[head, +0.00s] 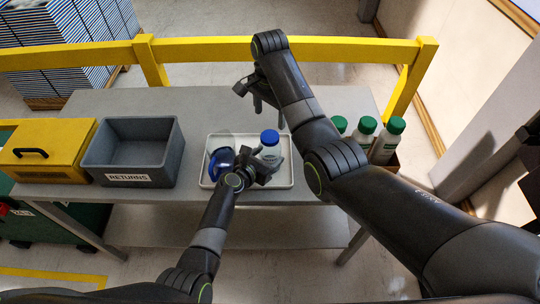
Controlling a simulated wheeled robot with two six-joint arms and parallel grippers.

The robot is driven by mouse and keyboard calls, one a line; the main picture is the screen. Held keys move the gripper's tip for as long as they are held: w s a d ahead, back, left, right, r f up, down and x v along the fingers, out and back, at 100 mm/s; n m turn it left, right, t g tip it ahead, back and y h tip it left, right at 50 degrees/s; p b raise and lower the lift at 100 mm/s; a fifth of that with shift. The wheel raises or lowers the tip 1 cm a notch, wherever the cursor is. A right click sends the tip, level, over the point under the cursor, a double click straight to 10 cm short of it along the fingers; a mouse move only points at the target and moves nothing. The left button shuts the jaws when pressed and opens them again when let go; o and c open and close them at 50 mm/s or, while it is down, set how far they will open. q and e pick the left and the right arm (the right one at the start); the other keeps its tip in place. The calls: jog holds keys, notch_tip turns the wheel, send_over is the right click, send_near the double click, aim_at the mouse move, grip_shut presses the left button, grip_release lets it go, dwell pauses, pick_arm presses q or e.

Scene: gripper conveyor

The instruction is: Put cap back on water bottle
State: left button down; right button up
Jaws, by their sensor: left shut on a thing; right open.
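A pale water bottle (269,154) with a blue cap (269,137) on its top stands upright over the white tray (286,184). My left gripper (266,164) is shut on the bottle's body, low down, and hides its lower part. Whether the cap is fully seated I cannot tell. My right gripper (252,96) is open and empty, above and behind the bottle, over the back of the table, apart from the cap.
A rounded dark blue object (221,160) lies in the tray left of the bottle. A grey RETURNS bin (136,181) and a yellow case (45,150) stand at the left. Green-capped bottles (386,146) stand at the right. A yellow rail (200,50) runs behind the table (200,107).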

aim_at(270, 136)
jog(key=n, duration=0.3)
jog(key=shift+n, duration=0.3)
jog(key=n, duration=0.4)
jog(key=shift+n, duration=0.3)
jog(key=n, duration=0.4)
jog(key=shift+n, duration=0.3)
jog(key=n, duration=0.4)
jog(key=shift+n, duration=0.4)
jog(key=shift+f, duration=4)
